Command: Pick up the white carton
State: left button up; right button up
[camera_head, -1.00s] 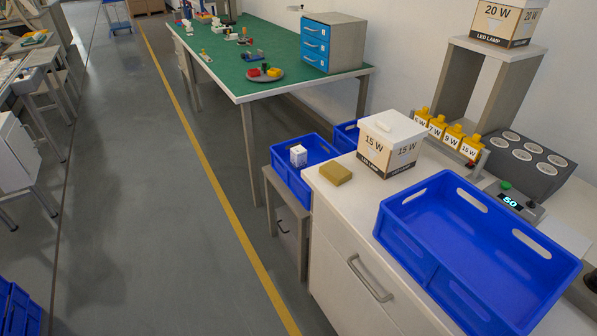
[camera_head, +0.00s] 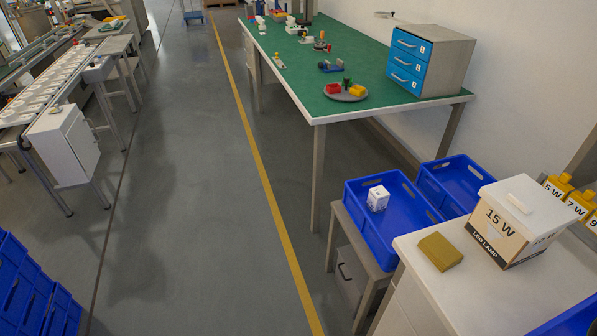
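A small white carton (camera_head: 377,198) with dark print sits inside a blue crate (camera_head: 411,232), near its left end. The crate rests on a low grey stand beside the white cabinet. Neither of my grippers shows in the view. A larger white-lidded box marked 15 W LED LAMP (camera_head: 514,222) stands on the cabinet top to the right of the crate.
A tan block (camera_head: 440,251) lies on the white cabinet top (camera_head: 491,287). A second blue crate (camera_head: 458,180) stands behind the first. A green-topped table (camera_head: 340,78) is farther back. The floor (camera_head: 190,225) to the left is clear, with stacked blue crates (camera_head: 35,290) at the lower left.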

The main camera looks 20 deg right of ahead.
aim_at(378, 197)
jog(key=z, duration=0.1)
jog(key=i, duration=1.55)
jog(key=z, duration=0.85)
